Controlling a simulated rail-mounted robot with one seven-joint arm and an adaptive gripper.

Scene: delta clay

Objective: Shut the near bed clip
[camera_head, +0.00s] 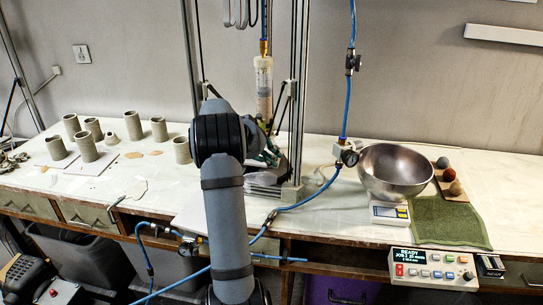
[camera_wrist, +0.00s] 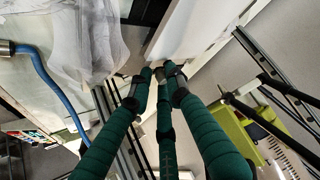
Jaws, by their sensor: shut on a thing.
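My gripper (camera_wrist: 160,77) has green padded fingers with black joints. In the wrist view its fingertips come together at the edge of a white plate, the print bed (camera_wrist: 192,30). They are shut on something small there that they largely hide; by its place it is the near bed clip. I cannot make out how far the clip is turned. In the head view my gripper (camera_head: 268,152) is by the clay printer (camera_head: 298,100), mostly behind my grey arm, and the clip cannot be seen.
Several clay cylinders (camera_head: 86,146) stand at the left of the table. A steel bowl (camera_head: 396,172) sits on a scale (camera_head: 389,213) at the right, beside a green towel (camera_head: 448,222). A blue hose (camera_head: 308,202) and the printer's upright rails are close to my arm.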

